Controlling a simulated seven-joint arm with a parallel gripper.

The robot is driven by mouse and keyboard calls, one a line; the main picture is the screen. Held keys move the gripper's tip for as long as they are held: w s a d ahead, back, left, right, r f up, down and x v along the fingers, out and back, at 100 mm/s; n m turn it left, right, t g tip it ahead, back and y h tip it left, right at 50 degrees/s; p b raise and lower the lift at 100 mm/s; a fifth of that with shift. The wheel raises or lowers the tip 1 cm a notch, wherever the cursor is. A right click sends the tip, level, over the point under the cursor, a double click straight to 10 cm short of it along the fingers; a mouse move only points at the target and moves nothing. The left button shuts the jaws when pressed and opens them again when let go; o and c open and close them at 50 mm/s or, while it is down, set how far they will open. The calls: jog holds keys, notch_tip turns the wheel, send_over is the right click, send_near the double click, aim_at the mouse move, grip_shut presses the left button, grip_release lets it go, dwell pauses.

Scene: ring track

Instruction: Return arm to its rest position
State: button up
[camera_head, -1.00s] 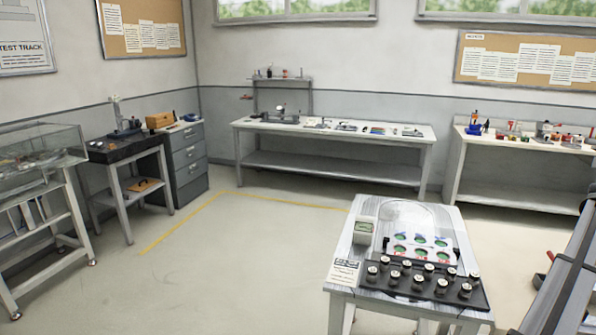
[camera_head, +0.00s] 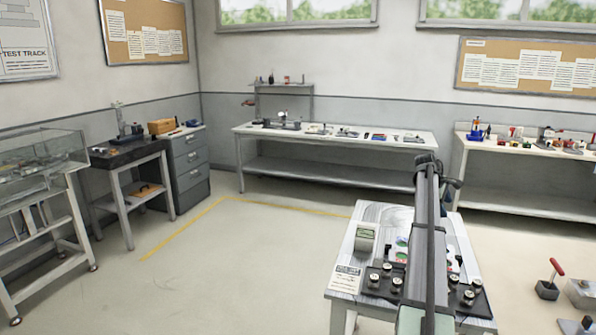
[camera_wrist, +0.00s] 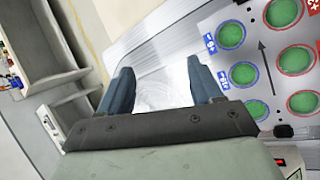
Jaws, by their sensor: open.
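My arm (camera_head: 432,240) now stands across the right-hand part of the head view, in front of the small work table (camera_head: 380,213). My gripper (camera_wrist: 163,82) shows in the wrist view, with its two dark fingers apart and nothing between them. Below and beyond the fingers is the bare pale top of the table. The fingertips cannot be made out clearly in the head view. A white board (camera_wrist: 258,75) with green round spots, ringed in blue and red, lies to the right of the fingers.
A black tray (camera_head: 382,267) with several round metal pieces lies at the table's near side, partly hidden by my arm. A small grey-green box (camera_head: 366,237) stands at the table's left. A long bench (camera_head: 340,138) runs along the back wall. The floor left of the table is clear.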

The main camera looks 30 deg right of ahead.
jog(key=w+a+n+t+h, duration=0.2)
jog(key=w+a+n+t, duration=0.25)
jog(key=w+a, duration=2.05)
jog(key=s+a+f+m+y, duration=0.1)
jog(key=s+a+f+y, duration=0.2)
jog(key=a+f, duration=1.5)
jog(key=s+a+f+m+g+y, duration=0.1)
jog(key=s+a+f, duration=0.65)
jog(key=f, duration=0.35)
jog(key=s+a+f+m+g+y, duration=0.1)
jog(key=s+a+f+g, duration=0.1)
jog(key=s+a+f, duration=0.6)
jog(key=s+a+f+m+g+y, duration=0.15)
jog(key=s+a+f, duration=0.35)
jog(key=s+f, duration=0.7)
jog(key=s+a+f+m+g, duration=0.1)
jog(key=s+a+f, duration=0.2)
jog(key=s, duration=0.8)
jog(key=s+a+f+m+g+y, duration=0.1)
jog(key=s+a+f, duration=0.3)
jog(key=s, duration=0.7)
jog(key=s+a+f+m+g+y, duration=0.1)
jog(key=s+a, duration=0.5)
jog(key=s, duration=0.6)
notch_tip(320, 180, down, 3)
jog(key=shift+a+f+m+g, duration=0.1)
jog(key=shift+a+m+g, duration=0.15)
jog(key=shift+m+g, duration=0.8)
